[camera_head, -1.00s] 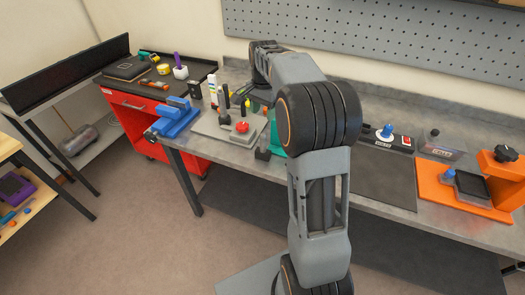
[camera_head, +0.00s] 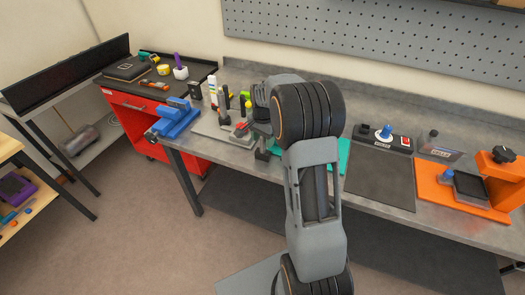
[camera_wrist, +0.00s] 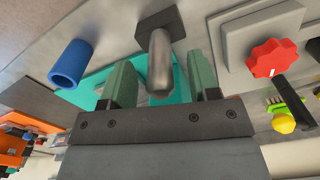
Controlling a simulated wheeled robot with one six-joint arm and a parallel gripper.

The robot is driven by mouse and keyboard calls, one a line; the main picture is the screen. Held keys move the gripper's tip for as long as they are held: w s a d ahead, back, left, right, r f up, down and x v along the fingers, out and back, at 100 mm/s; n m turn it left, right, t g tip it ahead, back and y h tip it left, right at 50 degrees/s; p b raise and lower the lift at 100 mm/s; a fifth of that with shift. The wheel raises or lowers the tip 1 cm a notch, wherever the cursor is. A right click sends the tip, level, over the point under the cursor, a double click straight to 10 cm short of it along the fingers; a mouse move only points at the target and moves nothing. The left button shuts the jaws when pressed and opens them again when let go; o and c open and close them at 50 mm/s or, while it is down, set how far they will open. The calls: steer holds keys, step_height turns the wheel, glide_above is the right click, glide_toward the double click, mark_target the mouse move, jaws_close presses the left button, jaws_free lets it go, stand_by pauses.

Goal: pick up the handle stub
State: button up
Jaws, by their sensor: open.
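A short grey metal rod, which looks like the handle stub (camera_wrist: 160,65), stands out from a dark square block (camera_wrist: 158,27) in the wrist view. My gripper (camera_wrist: 160,75) has its two green fingers apart, one on each side of the rod. A gap shows on both sides, so the rod appears between the fingers but not squeezed. How deep it sits cannot be told.
A red knob (camera_wrist: 272,58) on a grey block is right of the fingers in the wrist view. A blue vise (camera_head: 176,118) and an orange stand (camera_head: 462,196) sit on the bench.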

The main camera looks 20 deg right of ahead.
steer(key=shift+f, duration=0.25)
steer(key=shift+c, duration=0.3)
jaws_close()
